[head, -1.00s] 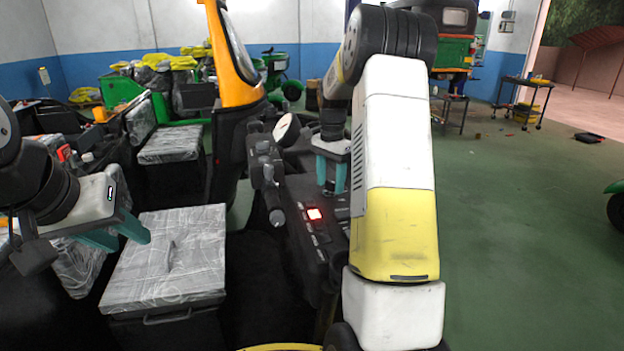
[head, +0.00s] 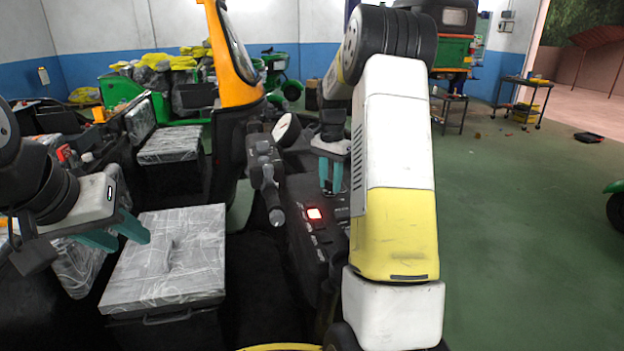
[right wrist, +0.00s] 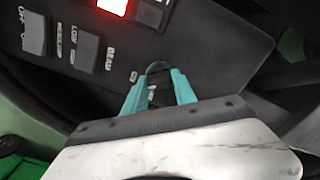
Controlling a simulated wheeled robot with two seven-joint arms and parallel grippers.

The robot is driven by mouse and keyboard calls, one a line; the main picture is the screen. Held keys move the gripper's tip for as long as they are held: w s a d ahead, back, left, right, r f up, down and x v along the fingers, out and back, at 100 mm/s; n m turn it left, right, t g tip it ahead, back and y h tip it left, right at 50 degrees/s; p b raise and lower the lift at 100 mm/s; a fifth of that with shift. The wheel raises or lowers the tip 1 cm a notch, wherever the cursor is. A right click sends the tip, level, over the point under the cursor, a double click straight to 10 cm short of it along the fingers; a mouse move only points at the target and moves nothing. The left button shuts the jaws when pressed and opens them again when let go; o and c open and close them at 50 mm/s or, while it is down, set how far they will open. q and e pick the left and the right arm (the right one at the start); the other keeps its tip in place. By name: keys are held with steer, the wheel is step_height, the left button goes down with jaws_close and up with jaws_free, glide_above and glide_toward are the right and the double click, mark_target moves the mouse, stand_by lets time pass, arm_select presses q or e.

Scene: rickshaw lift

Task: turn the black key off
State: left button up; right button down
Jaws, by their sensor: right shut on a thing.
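The black key (right wrist: 157,69) stands in the dark dash panel, between the teal fingertips of my right gripper (right wrist: 158,82) in the right wrist view. The fingers are shut on it from both sides. In the head view my right gripper (head: 332,188) points down at the panel's far part, and the key cannot be made out there. The key's exact angle is hard to tell. My left gripper (head: 124,240) is open and empty above the wrapped seat at the left.
The dash panel (head: 300,237) carries a lit red switch (head: 314,213) and several dark switches. The handlebar grip (head: 272,200) stands just left of the panel. A plastic-wrapped seat (head: 190,260) lies at the left.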

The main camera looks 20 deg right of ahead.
mark_target(330, 181)
steer(key=n, duration=1)
steer(key=shift+n, duration=0.4)
stand_by(0.4)
steer(key=c, duration=1)
jaws_free()
step_height(330, 181, up, 8)
steer(key=shift+f, duration=0.25)
steer(key=shift+r, duration=0.2)
